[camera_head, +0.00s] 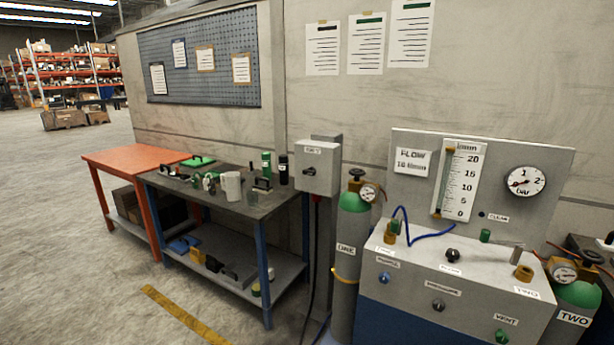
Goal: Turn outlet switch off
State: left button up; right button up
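The switch's exact position is too small to tell. A black cable (315,240) hangs down from the box. Neither of my grippers is in view.
A dark-topped workbench (262,204) with bottles, a mug and tools stands left of the box. A gas cylinder marked ONE (347,250) stands just right of it. A gas panel (450,283) with knobs fills the right.

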aim_at(311, 171)
jog(key=i+j, duration=1.95)
jog(key=i+u, duration=0.05)
jog(key=i, duration=0.05)
